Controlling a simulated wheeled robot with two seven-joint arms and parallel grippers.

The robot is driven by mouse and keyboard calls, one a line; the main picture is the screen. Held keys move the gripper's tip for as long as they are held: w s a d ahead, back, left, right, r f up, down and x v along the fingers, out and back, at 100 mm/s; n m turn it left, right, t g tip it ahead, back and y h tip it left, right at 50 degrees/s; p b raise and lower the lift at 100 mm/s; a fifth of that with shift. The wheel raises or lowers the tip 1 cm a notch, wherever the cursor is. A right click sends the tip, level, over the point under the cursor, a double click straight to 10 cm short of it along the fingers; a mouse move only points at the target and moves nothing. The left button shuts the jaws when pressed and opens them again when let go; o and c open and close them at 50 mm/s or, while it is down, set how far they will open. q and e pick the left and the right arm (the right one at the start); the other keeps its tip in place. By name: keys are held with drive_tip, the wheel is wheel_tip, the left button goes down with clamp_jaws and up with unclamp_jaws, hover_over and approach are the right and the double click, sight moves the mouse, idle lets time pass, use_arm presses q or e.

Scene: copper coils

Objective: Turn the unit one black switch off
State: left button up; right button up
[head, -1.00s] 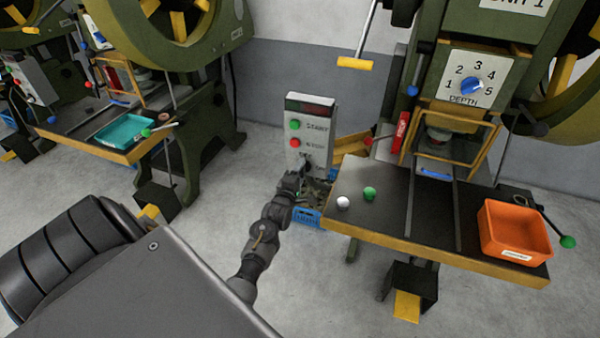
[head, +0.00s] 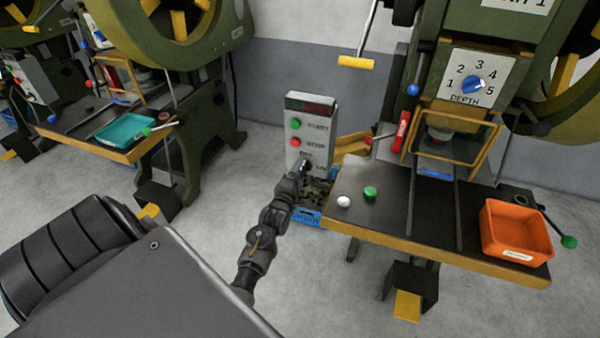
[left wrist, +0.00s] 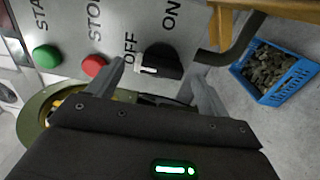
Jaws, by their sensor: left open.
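The grey control box (head: 312,130) stands left of the press with a green START button, a red STOP button and a black switch below them. In the left wrist view the black switch (left wrist: 166,61) sits beside the OFF and ON labels. A white mark shows at its left end, on the side near OFF. My left gripper (left wrist: 158,68) is open, with one finger on each side of the switch. I cannot tell whether either finger touches it. In the head view my left gripper (head: 302,168) is at the box's lower face and hides part of the switch area.
A blue crate (left wrist: 262,88) of dark scrap lies just below the box. The press table (head: 385,225) is close on the right, with a white and a green knob and an orange bin (head: 515,232). A dark bent bar (left wrist: 235,40) passes near the right finger.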

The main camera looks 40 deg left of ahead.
use_arm(q)
drive_tip(key=v, duration=0.9)
drive_tip(key=shift+b, duration=0.4)
drive_tip(key=s+d+f+m+g+h, duration=0.2)
drive_tip(key=s+d+f+m+g, duration=0.3)
drive_tip(key=f, duration=0.6)
drive_tip(key=s+d+f+m+h, duration=0.15)
drive_tip(key=d+f+m, duration=0.35)
drive_tip(key=f, duration=0.6)
drive_tip(key=s+d+f+m+g+h, duration=0.2)
drive_tip(key=s+d+f+m+g, duration=0.15)
drive_tip(key=f+m, duration=0.55)
drive_tip(key=s+f+m+g, duration=0.2)
drive_tip(key=s+f, duration=0.3)
drive_tip(key=s, duration=0.6)
drive_tip(key=s+f+m+g, duration=0.1)
drive_tip(key=s+f+g, duration=0.2)
drive_tip(key=s, duration=0.8)
drive_tip(key=s+d+f+m+g, duration=0.1)
drive_tip(key=s+f+m+g, duration=0.1)
drive_tip(key=s+f, duration=0.6)
drive_tip(key=s, duration=0.3)
drive_tip(key=shift+m, duration=0.3)
